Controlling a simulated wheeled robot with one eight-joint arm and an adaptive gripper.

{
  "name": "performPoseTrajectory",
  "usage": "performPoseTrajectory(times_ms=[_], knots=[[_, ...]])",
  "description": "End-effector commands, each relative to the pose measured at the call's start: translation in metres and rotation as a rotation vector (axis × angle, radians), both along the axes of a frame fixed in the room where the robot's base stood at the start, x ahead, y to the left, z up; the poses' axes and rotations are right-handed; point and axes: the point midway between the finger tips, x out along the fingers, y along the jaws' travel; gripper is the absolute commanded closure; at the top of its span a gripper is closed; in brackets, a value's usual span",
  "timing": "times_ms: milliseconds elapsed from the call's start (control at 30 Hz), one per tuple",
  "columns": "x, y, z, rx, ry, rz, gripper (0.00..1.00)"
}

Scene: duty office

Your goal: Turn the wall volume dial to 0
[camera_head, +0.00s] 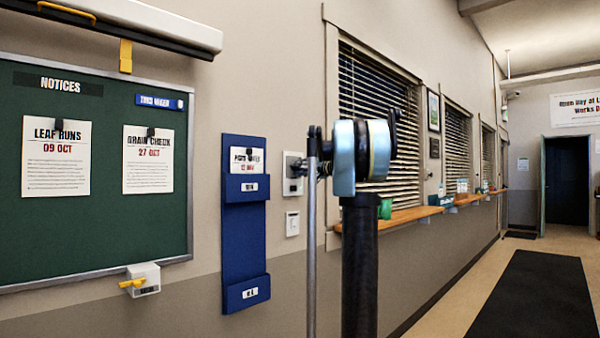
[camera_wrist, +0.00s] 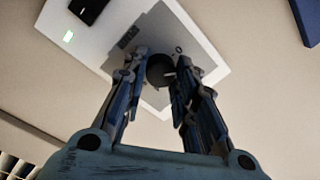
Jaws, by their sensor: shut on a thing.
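The wall volume dial (camera_wrist: 157,71) is a round dark knob on a grey plate (camera_wrist: 150,98) in the wrist view. A small round mark shows on the plate near its upper right edge, and dark marks show at upper left; I cannot read the dial's setting. My gripper (camera_wrist: 162,74) is shut on the dial, one finger on each side. In the head view the wall plate (camera_head: 291,174) is between the blue holder and the window.
A blue wall holder (camera_head: 245,225) hangs left of the plate, with a green notice board (camera_head: 60,215) further left. A white switch (camera_head: 292,224) is just below the plate. A wooden sill (camera_head: 415,213) juts out at right. The floor with its dark mat (camera_head: 530,295) is clear.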

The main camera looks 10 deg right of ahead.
Motion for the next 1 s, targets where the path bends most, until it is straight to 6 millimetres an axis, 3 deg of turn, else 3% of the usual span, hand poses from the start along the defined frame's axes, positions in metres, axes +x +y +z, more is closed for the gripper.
performPoseTrajectory(times_ms=[600,1000], knots=[[0.0016,-0.0032,0.0012,-0.451,-0.326,-0.007,0.98],[0.0013,-0.0029,0.0023,-0.617,-0.447,-0.007,0.97]])
